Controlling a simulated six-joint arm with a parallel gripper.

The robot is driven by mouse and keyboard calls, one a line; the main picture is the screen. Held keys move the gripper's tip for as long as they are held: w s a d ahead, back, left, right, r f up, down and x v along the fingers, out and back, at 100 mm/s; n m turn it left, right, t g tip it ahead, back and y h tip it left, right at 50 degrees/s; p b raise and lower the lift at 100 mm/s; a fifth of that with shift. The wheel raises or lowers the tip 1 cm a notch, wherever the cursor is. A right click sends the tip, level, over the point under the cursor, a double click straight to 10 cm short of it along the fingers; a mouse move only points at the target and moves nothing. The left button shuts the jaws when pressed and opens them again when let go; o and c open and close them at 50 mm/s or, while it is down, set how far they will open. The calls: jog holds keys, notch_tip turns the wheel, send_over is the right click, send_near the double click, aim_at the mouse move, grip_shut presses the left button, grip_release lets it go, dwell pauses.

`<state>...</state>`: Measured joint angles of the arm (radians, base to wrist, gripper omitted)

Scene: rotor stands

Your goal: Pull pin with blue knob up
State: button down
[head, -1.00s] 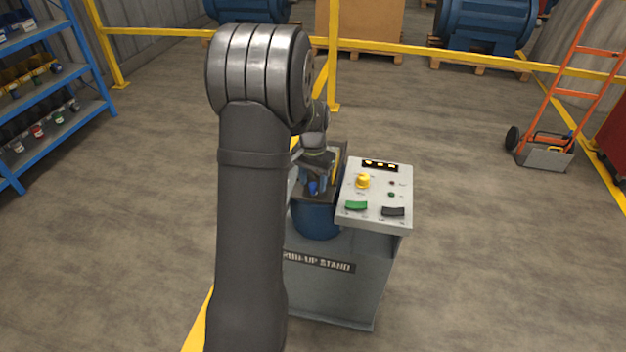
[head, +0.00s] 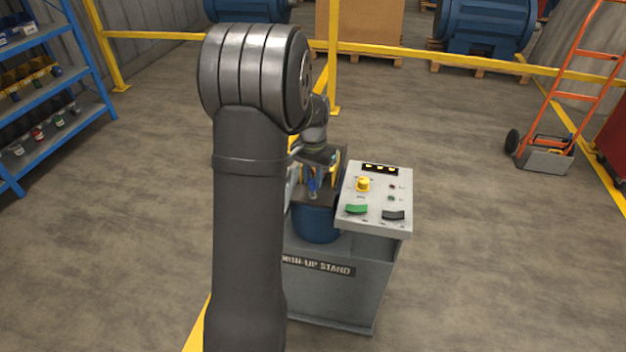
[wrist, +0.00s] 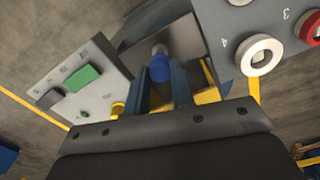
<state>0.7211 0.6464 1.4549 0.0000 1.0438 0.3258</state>
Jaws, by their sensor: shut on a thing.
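The blue knob (wrist: 159,68) of the pin shows in the wrist view between the two blue fingers of my gripper (wrist: 166,84). The gripper is shut on it.
The run-up stand (head: 335,290) has a sloped control panel (head: 376,200) right of the gripper, with a yellow knob (head: 363,184), a green switch (head: 357,209) and a black switch (head: 394,215). A panel with numbered round sockets (wrist: 259,54) lies close in the wrist view.

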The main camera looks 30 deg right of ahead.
aim_at(313, 181)
jog(key=shift+r, duration=0.2)
jog(key=c, duration=1.2)
grip_release()
notch_tip(313, 181, up, 17)
jog(key=shift+r, duration=0.2)
notch_tip(313, 181, down, 18)
jog(key=shift+f, duration=0.2)
